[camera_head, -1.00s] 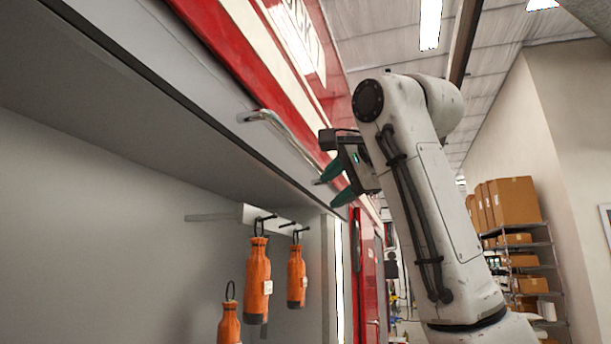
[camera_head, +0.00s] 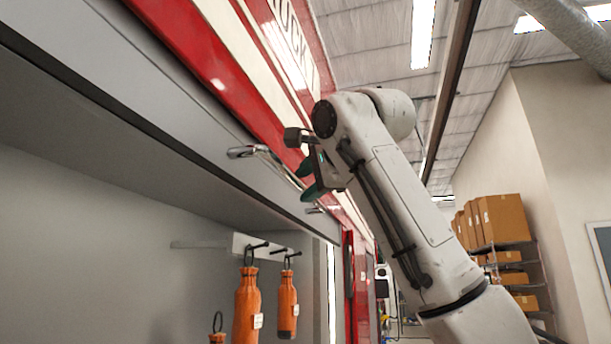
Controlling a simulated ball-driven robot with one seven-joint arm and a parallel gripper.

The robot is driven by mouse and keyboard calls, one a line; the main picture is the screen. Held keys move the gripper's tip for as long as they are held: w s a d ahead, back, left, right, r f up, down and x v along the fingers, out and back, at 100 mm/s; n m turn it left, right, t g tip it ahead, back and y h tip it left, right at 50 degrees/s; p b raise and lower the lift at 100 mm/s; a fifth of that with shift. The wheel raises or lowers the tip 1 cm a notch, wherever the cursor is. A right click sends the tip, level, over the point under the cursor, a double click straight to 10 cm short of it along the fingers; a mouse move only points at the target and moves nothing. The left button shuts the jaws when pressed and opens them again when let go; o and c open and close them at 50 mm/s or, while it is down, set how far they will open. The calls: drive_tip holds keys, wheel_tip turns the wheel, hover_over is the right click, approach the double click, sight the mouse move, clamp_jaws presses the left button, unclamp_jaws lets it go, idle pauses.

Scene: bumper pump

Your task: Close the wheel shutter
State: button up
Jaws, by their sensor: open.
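The wheel shutter (camera_head: 150,112) is the grey panel raised above an open compartment in the side of a red and white truck. A shiny metal handle bar (camera_head: 247,152) runs along its outer face. My gripper (camera_head: 305,182) is open, its two green fingertips at the far end of the handle. In the picture the upper fingertip overlaps the bar; I cannot tell whether it touches. Part of the handle's far end is hidden behind the fingers.
Orange bottles (camera_head: 247,305) hang from hooks on a rail (camera_head: 245,245) inside the open compartment below the shutter. A shelf with cardboard boxes (camera_head: 500,220) stands at the right by a wall. A red door panel (camera_head: 362,285) lies beyond the compartment.

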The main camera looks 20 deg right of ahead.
drive_tip(key=shift+w+a+f, duration=0.1)
drive_tip(key=shift+w+f, duration=0.05)
drive_tip(key=shift+w, duration=0.6)
drive_tip(key=shift+c, duration=0.2)
clamp_jaws()
